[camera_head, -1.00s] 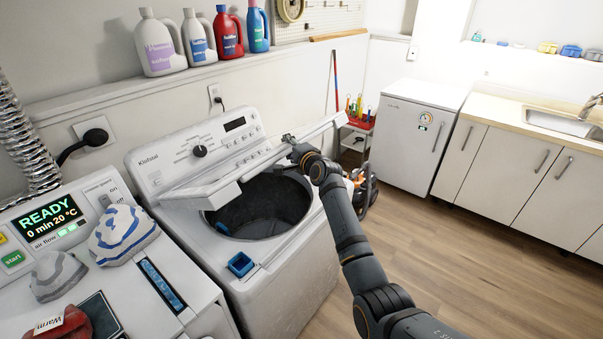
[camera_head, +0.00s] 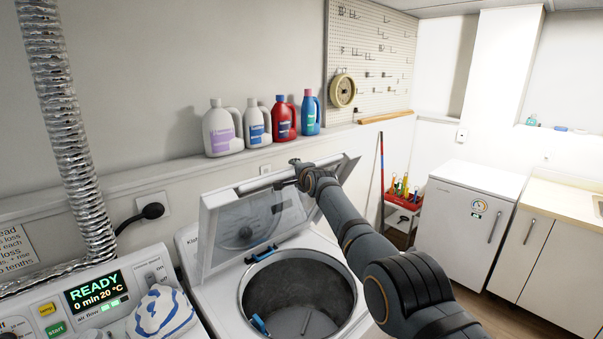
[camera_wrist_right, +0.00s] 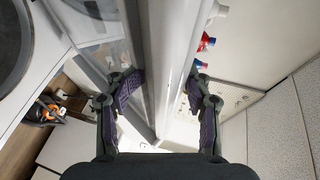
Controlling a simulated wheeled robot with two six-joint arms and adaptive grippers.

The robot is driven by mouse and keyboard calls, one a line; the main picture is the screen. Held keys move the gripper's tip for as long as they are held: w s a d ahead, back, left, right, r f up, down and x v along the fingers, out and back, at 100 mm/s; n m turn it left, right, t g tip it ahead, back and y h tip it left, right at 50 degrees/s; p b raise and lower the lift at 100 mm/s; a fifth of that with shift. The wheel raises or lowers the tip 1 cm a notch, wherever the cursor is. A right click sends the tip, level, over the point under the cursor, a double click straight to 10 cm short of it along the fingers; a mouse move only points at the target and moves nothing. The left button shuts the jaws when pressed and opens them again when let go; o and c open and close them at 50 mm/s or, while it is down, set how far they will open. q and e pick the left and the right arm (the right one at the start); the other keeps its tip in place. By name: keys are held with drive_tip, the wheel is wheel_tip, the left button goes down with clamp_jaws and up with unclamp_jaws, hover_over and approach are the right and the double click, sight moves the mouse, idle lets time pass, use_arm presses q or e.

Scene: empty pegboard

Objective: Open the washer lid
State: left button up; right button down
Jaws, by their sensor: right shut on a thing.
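The washer (camera_head: 207,293) is a white top-loader in the lower middle of the head view. Its lid (camera_head: 207,235) is a white frame with a see-through panel, raised steeply and tilted back toward the control panel. The dark round drum opening (camera_head: 300,292) is uncovered. My right gripper (camera_head: 284,184) is at the lid's upper edge. In the right wrist view the lid's edge (camera_wrist_right: 165,70) runs between the two fingers of the right gripper (camera_wrist_right: 162,88), which is shut on it. My left gripper is not in view.
Detergent bottles (camera_head: 222,130) stand on the ledge behind the washer. A small white fridge (camera_head: 465,225) and cabinets (camera_head: 545,235) stand at the right.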

drive_tip(key=shift+a, duration=0.15)
drive_tip(key=c, duration=1.1)
unclamp_jaws()
drive_tip(key=shift+w+f, duration=0.1)
drive_tip(key=shift+c, duration=0.8)
